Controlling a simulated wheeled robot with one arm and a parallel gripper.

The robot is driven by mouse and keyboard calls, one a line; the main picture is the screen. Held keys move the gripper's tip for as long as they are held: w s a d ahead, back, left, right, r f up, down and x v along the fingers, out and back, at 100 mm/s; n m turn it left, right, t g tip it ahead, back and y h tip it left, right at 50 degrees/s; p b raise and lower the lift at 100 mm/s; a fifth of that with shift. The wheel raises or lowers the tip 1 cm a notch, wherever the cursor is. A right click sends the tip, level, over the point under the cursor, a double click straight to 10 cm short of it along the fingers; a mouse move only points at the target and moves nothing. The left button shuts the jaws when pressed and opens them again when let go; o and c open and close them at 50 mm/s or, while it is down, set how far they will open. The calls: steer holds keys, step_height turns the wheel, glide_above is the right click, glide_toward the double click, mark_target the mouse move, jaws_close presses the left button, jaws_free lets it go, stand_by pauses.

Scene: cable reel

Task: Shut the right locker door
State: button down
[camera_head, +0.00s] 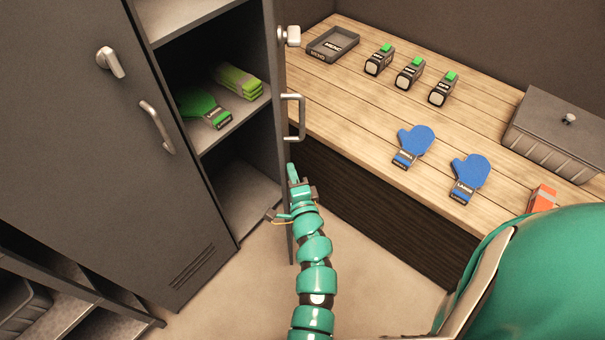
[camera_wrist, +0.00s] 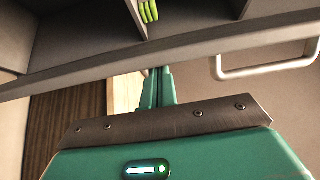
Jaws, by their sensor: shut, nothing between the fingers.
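The right locker door (camera_head: 281,90) stands open and shows nearly edge-on in the head view, with a bar handle (camera_head: 301,118) and a latch knob (camera_head: 289,36) on its right face. In the wrist view the door edge (camera_wrist: 90,68) crosses the picture as a long slanted band, with the handle (camera_wrist: 265,71) at right. My gripper (camera_head: 292,172) is shut and empty, below the handle at the door's lower part. Its fingers (camera_wrist: 157,86) reach up to the door edge in the wrist view; I cannot tell whether they touch it.
Inside the open locker are a green glove (camera_head: 201,106) and folded green cloths (camera_head: 238,80) on a shelf. The left locker door (camera_head: 80,150) is shut. A wooden bench (camera_head: 360,120) with a tray, blue mitts and a lidded box stands at right. Floor (camera_head: 265,280) shows between.

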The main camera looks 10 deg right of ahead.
steer(key=w+a+m+h+b, duration=0.2)
steer(key=w+a, duration=0.3)
steer(key=a, duration=0.5)
steer(key=w+a+m+h+b, duration=0.1)
steer(key=w+a+h+b, duration=0.2)
steer(key=a, duration=0.8)
steer(key=shift+w+a+m+g+h+b, duration=0.15)
steer(key=shift+w+m+g+h+b, duration=0.25)
steer(key=shift+w+b, duration=0.8)
steer(key=shift+w, duration=0.1)
